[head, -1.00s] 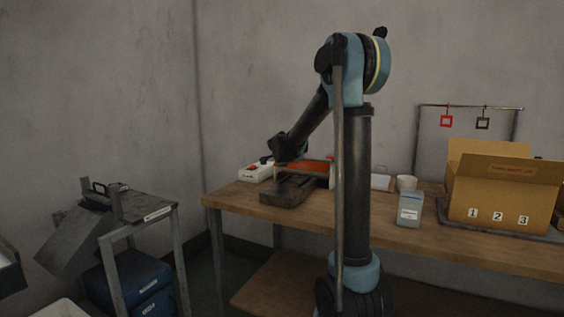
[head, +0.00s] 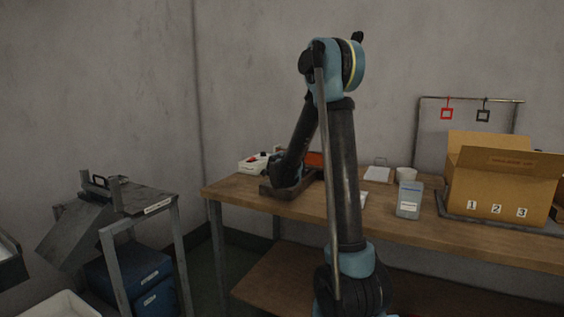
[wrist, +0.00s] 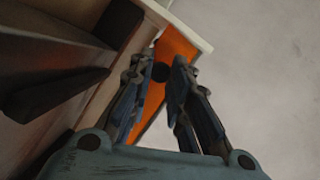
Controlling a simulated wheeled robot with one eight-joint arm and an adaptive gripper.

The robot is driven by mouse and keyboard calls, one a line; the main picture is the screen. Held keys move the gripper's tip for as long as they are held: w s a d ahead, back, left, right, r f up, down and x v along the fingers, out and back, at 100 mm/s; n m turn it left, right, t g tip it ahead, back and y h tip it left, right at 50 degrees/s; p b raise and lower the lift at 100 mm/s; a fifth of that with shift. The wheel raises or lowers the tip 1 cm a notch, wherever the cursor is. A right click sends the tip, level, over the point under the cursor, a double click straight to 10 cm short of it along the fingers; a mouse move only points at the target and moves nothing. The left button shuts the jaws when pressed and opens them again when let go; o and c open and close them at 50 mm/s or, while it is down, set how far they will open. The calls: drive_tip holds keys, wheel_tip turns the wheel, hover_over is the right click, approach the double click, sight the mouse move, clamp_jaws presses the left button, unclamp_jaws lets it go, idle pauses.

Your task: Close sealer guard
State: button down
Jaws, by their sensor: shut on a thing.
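The sealer's dark base (head: 272,191) sits near the left end of the workbench. The sealer's orange guard (head: 315,159) shows behind my arm, and also in the wrist view (wrist: 172,55); how far it is swung cannot be told. My gripper (wrist: 160,68) is at the guard, with its fingers either side of a dark round knob (wrist: 160,73) against the orange panel. It is shut on the guard. In the head view my arm hides the gripper and much of the sealer.
A white box with a red button (head: 253,164) stands beside the sealer. A grey container (head: 409,200), white cup (head: 406,174) and numbered cardboard carton (head: 495,190) stand to the right on the workbench (head: 400,235). A metal stand (head: 150,200) is at left.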

drive_tip(key=shift+f, duration=0.1)
idle(0.3)
drive_tip(key=c, duration=1.8)
unclamp_jaws()
drive_tip(key=shift+o, duration=0.2)
drive_tip(key=shift+s, duration=0.1)
drive_tip(key=s, duration=0.3)
drive_tip(key=s+a+r, duration=0.1)
drive_tip(key=s, duration=0.3)
drive_tip(key=s+a, duration=0.1)
drive_tip(key=s, duration=0.3)
drive_tip(key=shift+s+r, duration=0.2)
drive_tip(key=shift+s, duration=0.05)
drive_tip(key=shift+o, duration=0.4)
drive_tip(key=shift+d, duration=0.1)
